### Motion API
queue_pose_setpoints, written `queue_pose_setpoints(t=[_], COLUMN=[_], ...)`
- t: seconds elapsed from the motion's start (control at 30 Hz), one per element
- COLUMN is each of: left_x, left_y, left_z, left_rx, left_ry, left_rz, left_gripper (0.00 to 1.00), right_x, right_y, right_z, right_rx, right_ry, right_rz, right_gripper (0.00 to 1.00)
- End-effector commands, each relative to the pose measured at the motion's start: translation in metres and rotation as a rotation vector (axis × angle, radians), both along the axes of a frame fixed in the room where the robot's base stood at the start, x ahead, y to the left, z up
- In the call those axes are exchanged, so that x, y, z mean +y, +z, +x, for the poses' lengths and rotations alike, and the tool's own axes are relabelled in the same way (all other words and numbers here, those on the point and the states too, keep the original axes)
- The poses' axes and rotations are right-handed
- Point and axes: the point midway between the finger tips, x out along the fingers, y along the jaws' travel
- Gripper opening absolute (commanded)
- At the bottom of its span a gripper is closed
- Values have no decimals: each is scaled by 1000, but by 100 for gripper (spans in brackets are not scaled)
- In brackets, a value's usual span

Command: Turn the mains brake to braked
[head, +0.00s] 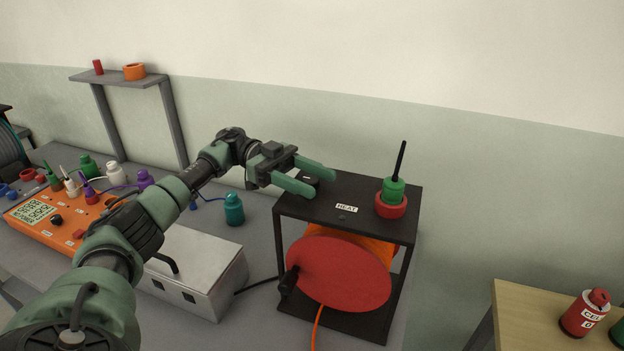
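The mains reel stands in a black frame (352,212), with an orange drum (352,238) behind a red disc (340,275) and a black crank handle (289,281). A round black knob (309,182), seemingly the mains brake, sits on the frame's top at its back left corner. My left gripper (322,183) is open, with its green fingers on either side of the knob. I cannot tell whether they touch it. The knob's setting is hidden or too small to read. My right gripper is not in view.
A green and red stacked piece with a black rod (392,192) stands on the frame's right, near a "HEAT" label (346,208). A grey metal box (205,265), a teal bottle (233,210) and an orange meter (50,230) are left. A wooden table (530,320) is right.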

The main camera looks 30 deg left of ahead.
Motion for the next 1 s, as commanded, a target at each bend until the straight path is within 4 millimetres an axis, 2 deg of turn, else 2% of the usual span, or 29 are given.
queue_pose_setpoints(t=[0.23, 0.5, 0.73, 1.0], left_x=[11, 55, 67, 77], left_y=[-2, -5, -5, -1], left_z=[2, 4, 5, 4], left_rx=[-1, -2, 1, 0], left_ry=[4, 1, -8, 0], left_rz=[0, 0, 1, 1], left_gripper=[52, 52, 52, 52], right_x=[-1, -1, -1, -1], right_y=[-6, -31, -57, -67], right_z=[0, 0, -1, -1], right_rx=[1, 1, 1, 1], right_ry=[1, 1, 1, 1], right_rz=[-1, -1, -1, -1], right_gripper=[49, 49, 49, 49])
